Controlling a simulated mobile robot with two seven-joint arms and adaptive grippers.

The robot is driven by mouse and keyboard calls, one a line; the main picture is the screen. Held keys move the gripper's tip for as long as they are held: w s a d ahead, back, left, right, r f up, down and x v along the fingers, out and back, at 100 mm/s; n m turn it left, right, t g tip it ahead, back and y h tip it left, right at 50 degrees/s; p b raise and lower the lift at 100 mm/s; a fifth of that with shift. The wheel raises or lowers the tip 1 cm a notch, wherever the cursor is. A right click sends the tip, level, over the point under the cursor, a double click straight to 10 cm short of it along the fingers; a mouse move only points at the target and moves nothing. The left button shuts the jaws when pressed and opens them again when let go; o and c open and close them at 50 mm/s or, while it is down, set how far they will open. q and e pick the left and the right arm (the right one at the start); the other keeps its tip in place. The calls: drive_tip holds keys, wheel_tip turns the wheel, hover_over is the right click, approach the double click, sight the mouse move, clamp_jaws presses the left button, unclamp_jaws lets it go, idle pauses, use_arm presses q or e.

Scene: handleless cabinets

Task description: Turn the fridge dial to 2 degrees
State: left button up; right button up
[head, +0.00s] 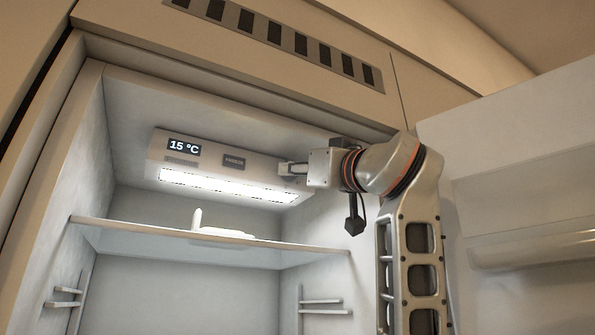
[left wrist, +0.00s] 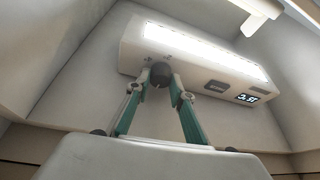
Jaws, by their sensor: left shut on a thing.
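The fridge control unit (head: 215,165) is a pale bar under the fridge ceiling, with a lit strip. Its display (head: 183,146) reads 15 °C. In the left wrist view the unit (left wrist: 190,62) appears turned over, with the display (left wrist: 246,99) at its right. The dark round dial (left wrist: 160,71) is on the unit there. My left gripper (left wrist: 160,79) has both green fingers closed around the dial. In the head view this gripper (head: 284,169) is at the unit's right end, and the dial is hidden by it. My right gripper is not in view.
The fridge door (head: 525,150) stands open at the right. Below the unit is a glass shelf (head: 130,238) with a white object (head: 222,233) on it. Side rails line the inner walls. A vent grille (head: 280,40) runs above the opening.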

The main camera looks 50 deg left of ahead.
use_arm(q)
drive_tip(key=m+t+b, duration=0.1)
drive_tip(key=m+t, duration=0.1)
drive_tip(key=m, duration=0.2)
drive_tip(key=m+t+h+b, duration=0.1)
drive_tip(key=m+t, duration=0.2)
drive_tip(key=m, duration=0.2)
drive_tip(key=shift+s, duration=0.2)
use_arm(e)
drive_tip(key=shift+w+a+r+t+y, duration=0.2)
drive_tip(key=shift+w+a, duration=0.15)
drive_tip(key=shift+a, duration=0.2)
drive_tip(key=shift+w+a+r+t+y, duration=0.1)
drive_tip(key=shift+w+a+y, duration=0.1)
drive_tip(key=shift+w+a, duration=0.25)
use_arm(q)
drive_tip(key=shift+m+h+b, duration=0.3)
drive_tip(key=shift+m, duration=0.1)
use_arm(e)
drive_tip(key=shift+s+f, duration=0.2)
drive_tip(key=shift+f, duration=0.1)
use_arm(q)
drive_tip(key=o, duration=1)
drive_tip(key=shift+r, duration=0.1)
drive_tip(key=shift+o, duration=0.5)
drive_tip(key=shift+a, duration=0.1)
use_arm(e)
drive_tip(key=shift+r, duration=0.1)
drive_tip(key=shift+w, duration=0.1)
